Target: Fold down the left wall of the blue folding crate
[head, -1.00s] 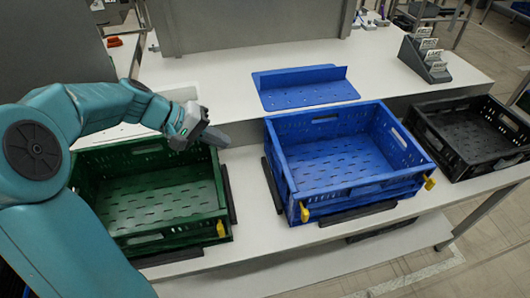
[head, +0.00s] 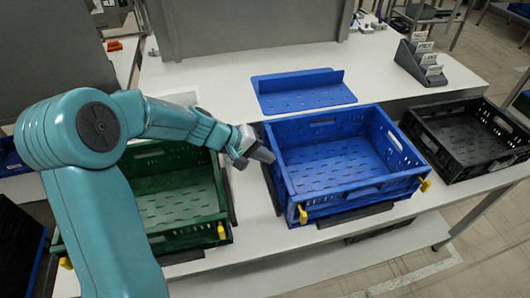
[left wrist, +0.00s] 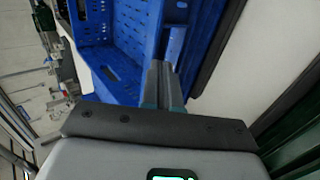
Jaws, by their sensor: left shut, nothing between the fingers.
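The blue folding crate (head: 345,190) stands on the white bench in the middle of the head view, with its walls upright. Its left wall (head: 279,167) is up. Yellow latches (head: 303,214) show at its front corners. My right gripper is not in view.
A green crate (head: 185,240) stands to the left, partly behind my left arm. A black crate (head: 470,135) stands to the right. A blue panel piece (head: 303,95) lies behind the blue crate. A grey card holder (head: 420,65) stands at the back right.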

